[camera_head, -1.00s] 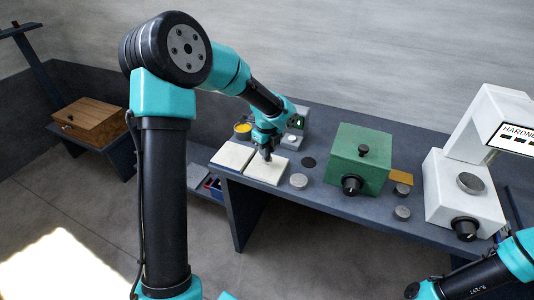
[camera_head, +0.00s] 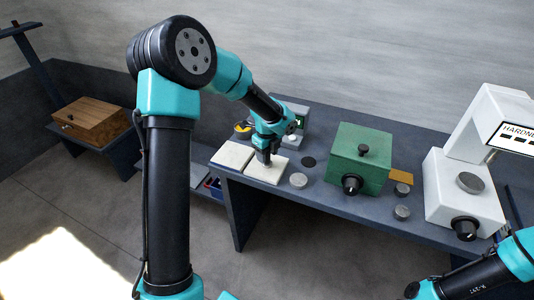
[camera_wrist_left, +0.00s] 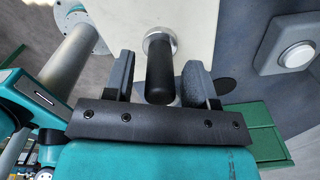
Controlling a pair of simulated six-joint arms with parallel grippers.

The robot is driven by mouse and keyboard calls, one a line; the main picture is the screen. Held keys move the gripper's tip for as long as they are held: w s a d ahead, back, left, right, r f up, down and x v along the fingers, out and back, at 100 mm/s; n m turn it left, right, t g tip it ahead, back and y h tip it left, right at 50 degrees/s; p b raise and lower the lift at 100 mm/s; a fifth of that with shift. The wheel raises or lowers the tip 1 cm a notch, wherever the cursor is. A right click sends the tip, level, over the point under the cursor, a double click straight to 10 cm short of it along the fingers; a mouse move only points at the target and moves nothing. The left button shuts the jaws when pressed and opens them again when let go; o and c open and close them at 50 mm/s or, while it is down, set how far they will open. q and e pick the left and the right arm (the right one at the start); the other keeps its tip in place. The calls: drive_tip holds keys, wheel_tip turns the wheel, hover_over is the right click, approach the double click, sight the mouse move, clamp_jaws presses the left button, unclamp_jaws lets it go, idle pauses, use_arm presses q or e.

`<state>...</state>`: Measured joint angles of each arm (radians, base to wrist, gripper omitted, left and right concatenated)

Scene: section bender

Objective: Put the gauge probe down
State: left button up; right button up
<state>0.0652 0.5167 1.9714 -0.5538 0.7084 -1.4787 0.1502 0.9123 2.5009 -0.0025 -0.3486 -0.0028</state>
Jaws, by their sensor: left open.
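The gauge probe, a black cylinder with a silver round end, shows in the left wrist view (camera_wrist_left: 160,75). Its silver end meets the right-hand white pad (camera_wrist_left: 195,20), which also shows in the head view (camera_head: 258,174). My left gripper (camera_wrist_left: 158,62) is open, with one finger on each side of the probe and visible gaps between. In the head view my left gripper (camera_head: 266,160) is low over this pad and mostly hides the probe. My right gripper (camera_head: 412,291) is at the bottom right, away from the bench; its jaws are unclear.
A second white pad (camera_head: 233,155) lies to the left. A small grey device (camera_head: 299,118) and a yellow-topped cup (camera_head: 240,128) are behind the gripper. A green box (camera_head: 357,160), metal discs (camera_head: 299,181) and a white hardness tester (camera_head: 455,190) stand to the right.

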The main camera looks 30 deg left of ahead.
use_arm(q)
drive_tip(key=shift+r, duration=0.1)
wheel_tip(320, 180, up, 12)
idle(0.6)
idle(1.2)
